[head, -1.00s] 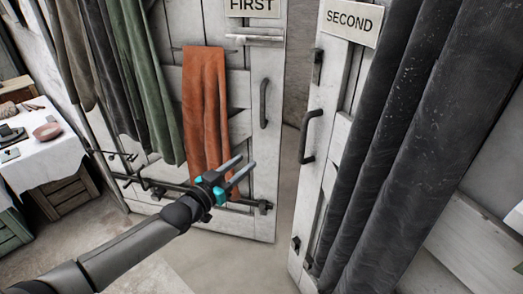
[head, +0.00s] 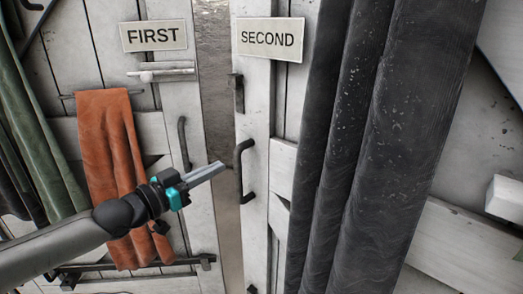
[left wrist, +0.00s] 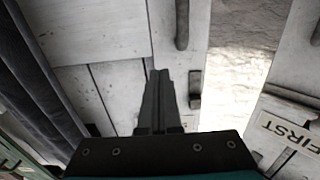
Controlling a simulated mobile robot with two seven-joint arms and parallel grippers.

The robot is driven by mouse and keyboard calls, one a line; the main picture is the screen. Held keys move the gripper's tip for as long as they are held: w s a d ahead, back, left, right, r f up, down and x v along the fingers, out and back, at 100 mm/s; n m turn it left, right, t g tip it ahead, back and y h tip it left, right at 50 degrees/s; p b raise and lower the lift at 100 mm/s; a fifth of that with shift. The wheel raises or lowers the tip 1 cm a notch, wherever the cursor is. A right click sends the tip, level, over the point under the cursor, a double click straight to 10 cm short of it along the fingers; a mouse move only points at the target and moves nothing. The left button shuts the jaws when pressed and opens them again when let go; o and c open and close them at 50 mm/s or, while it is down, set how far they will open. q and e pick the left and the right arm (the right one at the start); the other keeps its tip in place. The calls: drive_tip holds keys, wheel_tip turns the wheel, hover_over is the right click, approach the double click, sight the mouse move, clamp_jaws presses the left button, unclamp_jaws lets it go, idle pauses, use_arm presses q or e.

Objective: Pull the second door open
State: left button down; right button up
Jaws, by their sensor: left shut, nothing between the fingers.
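The second door (head: 255,95) is pale, weathered wood under the sign SECOND (head: 271,39), with a dark bar handle (head: 242,172). It stands beside the first door, with a narrow gap showing a rough wall. My left gripper (head: 222,166) is shut and empty, its tips just left of that handle in the head view; I cannot tell whether they touch the door. In the left wrist view its closed fingers (left wrist: 165,74) lie over the pale planks, with a dark handle (left wrist: 182,22) beyond the tips. My right gripper is not in view.
The first door (head: 203,230) carries the sign FIRST (head: 153,36), its own handle (head: 184,144) and an orange cloth (head: 105,130). Dark hanging cloths (head: 405,130) cover much of the second door's right side. A green cloth (head: 35,130) hangs at the left.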

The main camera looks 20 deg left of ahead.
use_arm(q)
drive_tip(key=b, duration=0.2)
approach(263, 144)
drive_tip(key=shift+w+d+r, duration=0.1)
drive_tip(key=shift+w+d, duration=0.15)
drive_tip(key=shift+w, duration=0.15)
drive_tip(key=shift+b+x, duration=0.3)
drive_tip(key=shift+x, duration=2.65)
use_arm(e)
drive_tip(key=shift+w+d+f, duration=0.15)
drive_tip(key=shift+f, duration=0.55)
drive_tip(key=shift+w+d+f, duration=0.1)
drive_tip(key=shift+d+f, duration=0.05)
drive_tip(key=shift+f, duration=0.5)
